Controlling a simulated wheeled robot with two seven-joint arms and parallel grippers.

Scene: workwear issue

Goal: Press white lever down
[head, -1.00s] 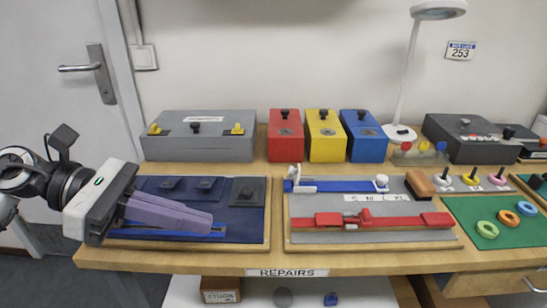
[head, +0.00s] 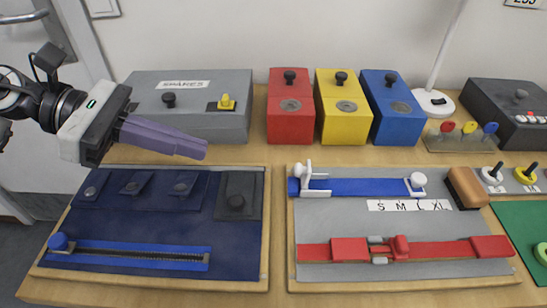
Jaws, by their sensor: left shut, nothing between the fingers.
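A white piece that looks like the lever (head: 307,174) stands upright at the left end of a blue strap (head: 355,187) on the right-hand grey board (head: 340,222). A white slider with a round knob (head: 418,181) sits at the strap's right end. My left gripper (head: 206,152) comes in from the left with its purple fingers shut and empty. It appears over the back of the left-hand board, left of the white lever and apart from it. My right gripper is out of view.
The left-hand board (head: 150,218) carries dark blue pockets and a blue zip (head: 130,254). A red strap (head: 340,250) lies in front of the blue one. Behind stand a grey box (head: 230,122) and red (head: 290,122), yellow (head: 341,125) and blue (head: 397,127) boxes.

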